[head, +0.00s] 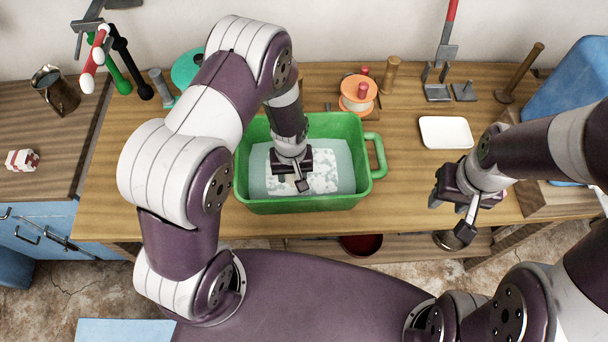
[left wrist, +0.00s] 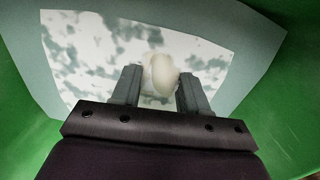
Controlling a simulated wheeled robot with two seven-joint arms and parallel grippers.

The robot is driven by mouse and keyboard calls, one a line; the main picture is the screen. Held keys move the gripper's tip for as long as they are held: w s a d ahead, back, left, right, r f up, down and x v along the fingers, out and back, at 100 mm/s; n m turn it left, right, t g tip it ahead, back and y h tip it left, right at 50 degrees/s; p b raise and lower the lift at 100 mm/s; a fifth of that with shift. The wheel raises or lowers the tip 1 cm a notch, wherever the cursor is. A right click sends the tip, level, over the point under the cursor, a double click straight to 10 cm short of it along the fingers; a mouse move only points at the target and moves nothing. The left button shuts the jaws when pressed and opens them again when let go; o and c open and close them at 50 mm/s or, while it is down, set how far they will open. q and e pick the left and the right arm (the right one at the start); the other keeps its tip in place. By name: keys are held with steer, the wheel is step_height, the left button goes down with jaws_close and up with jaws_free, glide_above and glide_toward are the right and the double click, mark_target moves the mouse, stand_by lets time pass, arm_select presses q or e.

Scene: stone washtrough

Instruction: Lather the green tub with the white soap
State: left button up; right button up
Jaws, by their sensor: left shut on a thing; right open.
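The green tub (head: 300,207) stands on the wooden bench, with grey-blue water and a patch of white foam (head: 323,183) inside it. Its green side also shows in the left wrist view (left wrist: 292,95). My left gripper (head: 302,184) reaches down into the tub. In the left wrist view, its fingers (left wrist: 160,90) are shut on the white soap (left wrist: 162,74), a rounded pale piece over the foamy water. In the head view the soap is hidden by the gripper. My right gripper (head: 448,220) is open and empty, near the bench's front edge to the right of the tub.
A white tray (head: 446,132) lies right of the tub. An orange spool (head: 358,90) and a wooden peg (head: 390,72) stand behind it. A blue container (head: 570,82) is at far right. A metal jug (head: 56,90) and a red-white object (head: 22,160) are at left.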

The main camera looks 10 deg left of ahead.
arm_select(q)
step_height(320, 180, up, 13)
steer(key=p, duration=1.1)
steer(key=shift+f, duration=0.2)
stand_by(0.9)
